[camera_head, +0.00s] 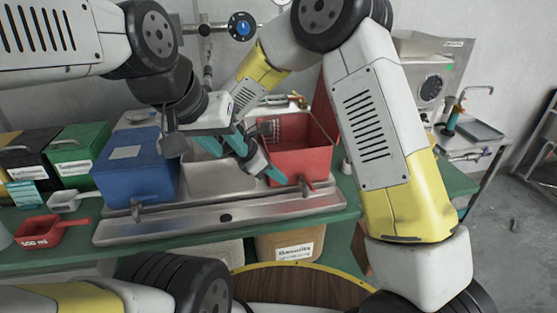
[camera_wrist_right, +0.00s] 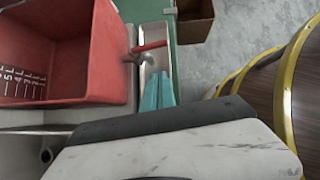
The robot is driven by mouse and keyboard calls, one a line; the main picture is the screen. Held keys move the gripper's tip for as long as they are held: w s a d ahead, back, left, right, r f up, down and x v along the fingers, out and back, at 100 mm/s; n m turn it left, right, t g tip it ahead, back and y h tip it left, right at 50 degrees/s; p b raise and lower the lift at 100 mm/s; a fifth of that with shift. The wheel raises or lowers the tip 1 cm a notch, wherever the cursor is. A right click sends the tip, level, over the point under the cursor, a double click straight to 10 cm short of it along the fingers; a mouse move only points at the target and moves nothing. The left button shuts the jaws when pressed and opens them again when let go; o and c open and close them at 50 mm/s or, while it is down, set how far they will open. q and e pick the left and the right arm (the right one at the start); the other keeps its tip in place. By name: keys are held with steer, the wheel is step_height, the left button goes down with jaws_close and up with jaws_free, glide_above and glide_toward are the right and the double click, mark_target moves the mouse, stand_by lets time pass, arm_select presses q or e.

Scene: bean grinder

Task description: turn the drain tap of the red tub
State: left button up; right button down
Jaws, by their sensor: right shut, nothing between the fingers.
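The red tub (camera_head: 290,160) stands at the right end of the metal tray; it also fills the upper left of the right wrist view (camera_wrist_right: 70,40). Its drain tap (camera_head: 305,186) is low on its front, and the red handle (camera_wrist_right: 150,47) lies crosswise in the wrist view. My right gripper (camera_head: 275,175) is shut and empty in front of the tub. Its teal fingertips (camera_wrist_right: 158,78) appear just below the handle in the wrist view, with a small gap visible. My left gripper (camera_head: 237,143) is over the steel tub, partly overlapping the right arm; its finger opening is unclear.
A steel tub (camera_head: 205,173) and a blue tub (camera_head: 130,165) stand left of the red one on the metal tray (camera_head: 250,207). A red scoop (camera_head: 40,232) lies at the left of the green table. A brown box (camera_head: 290,245) is below.

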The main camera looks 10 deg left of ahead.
mark_target(310, 184)
steer(key=w+d+f, duration=0.1)
steer(key=d, duration=0.1)
steer(key=w+d+f, duration=0.1)
steer(key=d, duration=0.1)
steer(key=w+d+f, duration=0.1)
steer(key=d+f, duration=0.1)
steer(key=shift+d+f, duration=0.1)
